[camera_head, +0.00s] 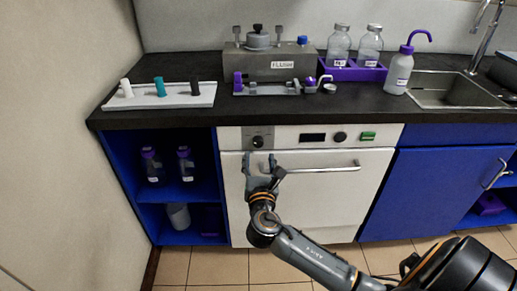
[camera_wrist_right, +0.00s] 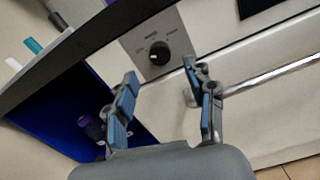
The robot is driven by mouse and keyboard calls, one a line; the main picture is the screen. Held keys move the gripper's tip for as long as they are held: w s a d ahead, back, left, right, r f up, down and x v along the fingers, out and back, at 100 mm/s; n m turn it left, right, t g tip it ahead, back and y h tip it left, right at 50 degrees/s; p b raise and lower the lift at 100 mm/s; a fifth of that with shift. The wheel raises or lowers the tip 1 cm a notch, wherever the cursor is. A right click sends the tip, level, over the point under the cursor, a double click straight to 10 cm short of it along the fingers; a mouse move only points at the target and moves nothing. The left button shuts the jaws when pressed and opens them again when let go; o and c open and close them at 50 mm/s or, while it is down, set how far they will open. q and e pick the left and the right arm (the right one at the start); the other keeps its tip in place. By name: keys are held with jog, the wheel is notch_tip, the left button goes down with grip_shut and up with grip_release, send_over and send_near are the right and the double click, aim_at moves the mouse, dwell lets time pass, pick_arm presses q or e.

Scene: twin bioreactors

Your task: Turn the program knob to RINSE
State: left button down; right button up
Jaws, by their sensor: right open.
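The program knob (camera_head: 258,141) is a round black dial on a grey plate at the left of the white appliance's control panel (camera_head: 228,139). In the right wrist view the black knob (camera_wrist_right: 159,53) shows at the upper middle, with a small white mark on its left lower side. Labels surround it, too small to read surely. My right gripper (camera_head: 259,161) is open and empty, just below and in front of the knob. In the right wrist view its fingers (camera_wrist_right: 159,76) stand apart, with the knob beyond the gap between their tips. My left gripper is not in view.
A door handle (camera_head: 325,169) runs just right of the gripper. A dark display (camera_head: 312,137), a second black knob (camera_head: 340,137) and a green button (camera_head: 368,136) sit farther right. The black counter (camera_head: 190,121) overhangs above. An open blue shelf (camera_head: 202,205) is at left.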

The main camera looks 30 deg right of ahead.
aim_at(258, 144)
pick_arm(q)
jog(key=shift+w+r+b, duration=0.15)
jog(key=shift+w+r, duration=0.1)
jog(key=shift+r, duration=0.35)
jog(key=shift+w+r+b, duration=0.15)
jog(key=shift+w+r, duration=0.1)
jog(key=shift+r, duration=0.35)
pick_arm(e)
jog(key=x, duration=0.6)
jog(key=shift+c, duration=0.4)
grip_shut()
